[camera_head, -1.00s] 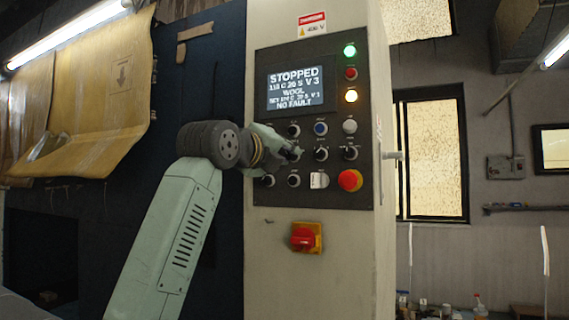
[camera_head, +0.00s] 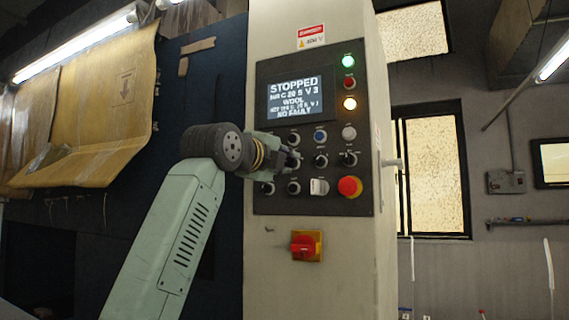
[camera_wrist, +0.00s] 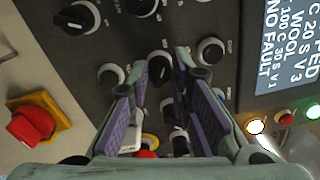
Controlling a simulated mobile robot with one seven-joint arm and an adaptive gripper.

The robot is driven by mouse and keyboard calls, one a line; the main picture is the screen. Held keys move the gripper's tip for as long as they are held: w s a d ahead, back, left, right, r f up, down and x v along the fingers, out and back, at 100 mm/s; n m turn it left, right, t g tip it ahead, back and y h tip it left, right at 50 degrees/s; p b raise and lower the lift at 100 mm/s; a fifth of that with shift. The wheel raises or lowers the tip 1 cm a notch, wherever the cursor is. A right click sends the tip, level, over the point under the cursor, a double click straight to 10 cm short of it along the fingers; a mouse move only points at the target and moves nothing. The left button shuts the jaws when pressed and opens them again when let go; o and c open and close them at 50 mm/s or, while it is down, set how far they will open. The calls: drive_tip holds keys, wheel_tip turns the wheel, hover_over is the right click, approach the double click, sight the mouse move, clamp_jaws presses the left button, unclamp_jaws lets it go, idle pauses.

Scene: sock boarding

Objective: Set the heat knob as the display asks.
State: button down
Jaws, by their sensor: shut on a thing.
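The display (camera_head: 295,97) on the control panel reads STOPPED, WOOL and NO FAULT. Its value line ends in C 20 S V 3; the set line below is only partly legible. It also shows sideways in the wrist view (camera_wrist: 292,45). My gripper (camera_head: 292,160) is at the panel's left side, below the display. In the wrist view its purple-padded fingers (camera_wrist: 160,75) are closed around a black knob with a white mark (camera_wrist: 160,67). The label of this knob is not readable, so I cannot tell if it is the heat knob.
A red emergency button (camera_head: 350,187) is at lower right. A red rotary switch on yellow (camera_head: 305,245) is below the panel. Green (camera_head: 348,61) and amber (camera_head: 349,104) lamps are lit.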

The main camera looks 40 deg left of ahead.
drive_tip(key=c, duration=1.5)
unclamp_jaws()
drive_tip(key=shift+o, duration=0.2)
drive_tip(key=shift+s, duration=0.1)
drive_tip(key=v, duration=1.1)
drive_tip(key=shift+s+d, duration=0.15)
drive_tip(key=shift+s, duration=0.25)
